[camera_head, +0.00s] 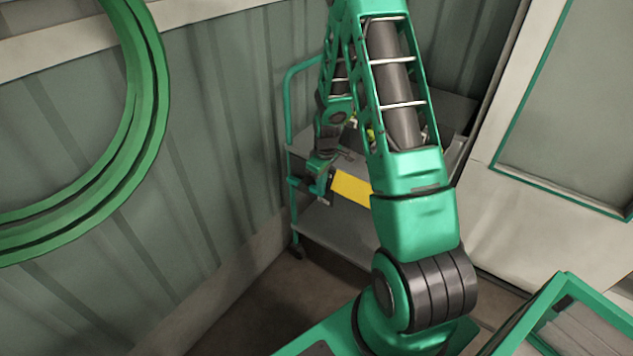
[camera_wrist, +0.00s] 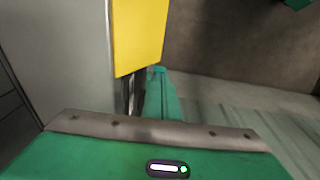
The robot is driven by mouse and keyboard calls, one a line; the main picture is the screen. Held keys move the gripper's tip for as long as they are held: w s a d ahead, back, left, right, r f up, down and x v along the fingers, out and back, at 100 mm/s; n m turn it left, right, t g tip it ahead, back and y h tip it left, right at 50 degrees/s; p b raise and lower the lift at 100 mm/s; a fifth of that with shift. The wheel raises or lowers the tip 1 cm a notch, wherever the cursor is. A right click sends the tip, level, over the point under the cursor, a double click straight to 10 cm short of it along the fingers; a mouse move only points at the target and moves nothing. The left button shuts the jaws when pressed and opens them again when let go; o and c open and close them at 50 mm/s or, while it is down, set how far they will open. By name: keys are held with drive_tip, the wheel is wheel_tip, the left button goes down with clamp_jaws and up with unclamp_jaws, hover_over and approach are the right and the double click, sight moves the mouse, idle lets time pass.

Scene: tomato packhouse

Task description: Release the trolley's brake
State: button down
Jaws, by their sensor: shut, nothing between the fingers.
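The trolley (camera_head: 325,232) stands at the back against the corrugated wall, with a green tubular handle frame, grey shelves and a dark castor at its near left corner. A yellow panel (camera_head: 352,188) shows at its near side, partly behind my arm; it also shows large and close in the wrist view (camera_wrist: 138,35). My gripper (camera_head: 319,187) is at the trolley's near left side, just left of the yellow panel. It is shut and empty; whether it touches the trolley I cannot tell. I cannot clearly make out the brake.
A green hose or ring (camera_head: 150,95) hangs on the left wall. A pale door-like panel (camera_head: 560,150) stands right of the trolley. A green-framed box (camera_head: 560,310) is at the lower right. The floor (camera_head: 260,310) before the trolley is clear.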

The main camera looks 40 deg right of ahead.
drive_tip(key=shift+s+d+f, duration=0.1)
drive_tip(key=shift+s+f, duration=0.2)
drive_tip(key=shift+f, duration=0.2)
drive_tip(key=shift+s+d+f, duration=0.1)
drive_tip(key=shift+s+f, duration=0.15)
drive_tip(key=shift+f, duration=0.35)
wheel_tip(320, 180, up, 11)
drive_tip(key=s, duration=0.1)
drive_tip(key=shift+s+a+f, duration=0.15)
idle(0.3)
idle(0.4)
drive_tip(key=s+a+r+m, duration=0.2)
drive_tip(key=s+r+m, duration=0.3)
drive_tip(key=s+r, duration=0.85)
drive_tip(key=s+a+r+m, duration=0.2)
drive_tip(key=s+r, duration=0.1)
drive_tip(key=s, duration=0.6)
drive_tip(key=s+a+r+m+g, duration=0.1)
drive_tip(key=s+a+r+m, duration=0.1)
drive_tip(key=s, duration=0.6)
wheel_tip(320, 180, up, 2)
drive_tip(key=shift+s+a+r+m, duration=0.1)
drive_tip(key=shift+s+a+m, duration=0.3)
drive_tip(key=shift+m, duration=0.3)
